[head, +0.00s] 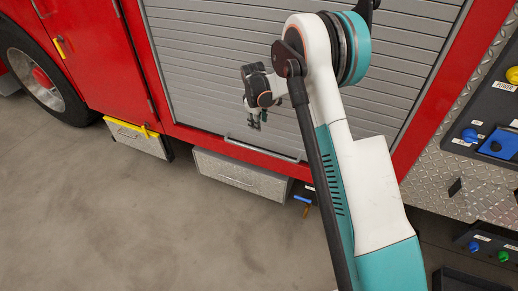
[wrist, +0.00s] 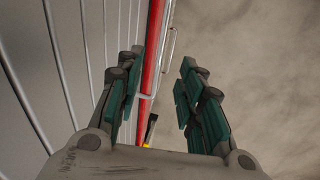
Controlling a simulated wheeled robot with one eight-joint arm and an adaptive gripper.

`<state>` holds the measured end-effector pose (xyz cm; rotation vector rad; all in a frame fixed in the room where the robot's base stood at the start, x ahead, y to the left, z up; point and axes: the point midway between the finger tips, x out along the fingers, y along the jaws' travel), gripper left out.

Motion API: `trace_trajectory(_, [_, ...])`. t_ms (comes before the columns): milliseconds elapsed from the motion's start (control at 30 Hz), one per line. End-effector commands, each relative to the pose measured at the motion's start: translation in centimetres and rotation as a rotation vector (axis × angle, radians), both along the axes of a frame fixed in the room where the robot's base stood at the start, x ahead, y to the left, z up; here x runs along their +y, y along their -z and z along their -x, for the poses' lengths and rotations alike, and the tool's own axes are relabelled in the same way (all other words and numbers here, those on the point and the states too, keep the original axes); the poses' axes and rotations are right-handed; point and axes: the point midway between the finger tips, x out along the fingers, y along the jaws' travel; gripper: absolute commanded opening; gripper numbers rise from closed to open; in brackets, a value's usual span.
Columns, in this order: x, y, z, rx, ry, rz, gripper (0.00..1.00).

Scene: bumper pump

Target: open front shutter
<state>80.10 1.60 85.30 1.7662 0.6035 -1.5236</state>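The front shutter (head: 205,75) is a grey slatted roller panel in the red truck side, and it is closed down to the red sill. A thin metal handle bar (head: 262,150) runs along its lower edge. My gripper (head: 256,120) hangs in front of the lower slats, a little above the bar. In the wrist view the slats (wrist: 75,60) fill the left side. My gripper's green-padded fingers (wrist: 158,85) are spread with nothing held. The thin bar (wrist: 171,48) shows beyond and between them, beside the red edge. Contact with it is not visible.
Metal step boxes (head: 240,174) stick out under the shutter, one with a yellow strip (head: 130,126). A wheel (head: 40,80) is at the left. A control panel (head: 490,140) with knobs is at the right. The concrete floor (head: 120,220) is clear.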

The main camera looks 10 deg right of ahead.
Motion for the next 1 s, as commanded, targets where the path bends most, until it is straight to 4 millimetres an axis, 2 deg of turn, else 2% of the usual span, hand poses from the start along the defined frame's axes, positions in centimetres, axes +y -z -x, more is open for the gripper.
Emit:
trace_trajectory(33, [0.1, 1.8, -0.5, 0.011, -0.015, 0.006, 0.35])
trace_trajectory(133, [0.2, 4.4, -1.0, 0.028, -0.043, 0.017, 0.35])
trace_trajectory(200, [0.2, 5.5, -1.2, 0.037, -0.057, 0.022, 0.35])
trace_trajectory(467, [0.1, 8.1, -1.6, 0.046, -0.069, 0.025, 0.35])
trace_trajectory(1000, [-1.1, 17.8, -3.1, 0.045, -0.069, 0.025, 0.35])
